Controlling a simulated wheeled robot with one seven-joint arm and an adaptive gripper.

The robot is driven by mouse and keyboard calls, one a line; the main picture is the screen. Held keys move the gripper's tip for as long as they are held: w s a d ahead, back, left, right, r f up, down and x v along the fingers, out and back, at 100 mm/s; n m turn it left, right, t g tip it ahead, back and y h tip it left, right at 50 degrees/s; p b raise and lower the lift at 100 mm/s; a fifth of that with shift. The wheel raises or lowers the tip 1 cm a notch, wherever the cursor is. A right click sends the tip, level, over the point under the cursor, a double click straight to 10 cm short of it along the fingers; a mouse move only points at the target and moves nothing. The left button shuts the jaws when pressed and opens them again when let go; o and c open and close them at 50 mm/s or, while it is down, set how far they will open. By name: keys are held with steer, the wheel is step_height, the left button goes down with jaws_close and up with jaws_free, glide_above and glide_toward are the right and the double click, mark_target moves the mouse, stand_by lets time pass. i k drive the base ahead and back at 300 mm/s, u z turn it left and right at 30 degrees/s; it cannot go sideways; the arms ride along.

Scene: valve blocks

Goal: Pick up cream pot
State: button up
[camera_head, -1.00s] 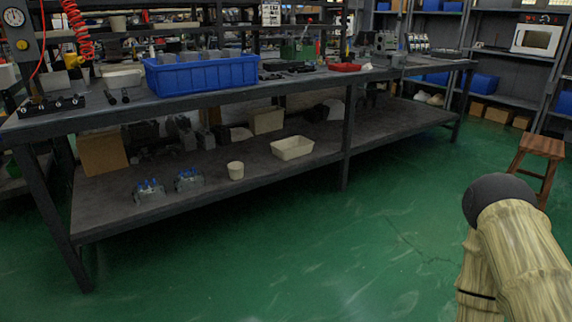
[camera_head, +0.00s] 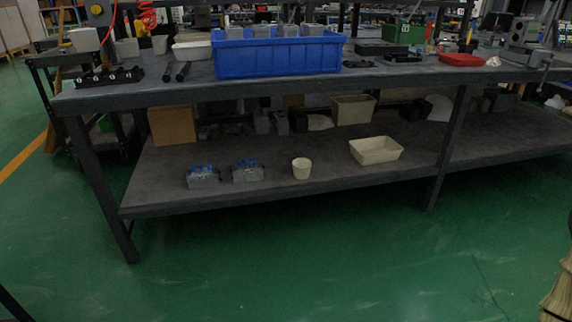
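The cream pot (camera_head: 301,169) is a small round cup standing upright on the lower shelf (camera_head: 330,185) of the long dark workbench, near its front edge. A grey valve block with blue tops (camera_head: 248,171) sits to its left, with a second valve block (camera_head: 203,177) further left. A cream rectangular tray (camera_head: 376,150) is to its right. My gripper is not in view. Only a pale edge of my arm shows at the right border.
The bench top (camera_head: 180,92) overhangs the shelf and holds a blue bin (camera_head: 278,55). A bench leg (camera_head: 447,150) stands right of the tray, another (camera_head: 98,185) at the left end. A cardboard box (camera_head: 172,126) is at the back of the shelf. The green floor (camera_head: 330,260) in front is clear.

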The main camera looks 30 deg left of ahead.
mark_target(302, 169)
steer(key=u, duration=0.65)
steer(key=i, duration=0.7)
steer(key=u, duration=0.85)
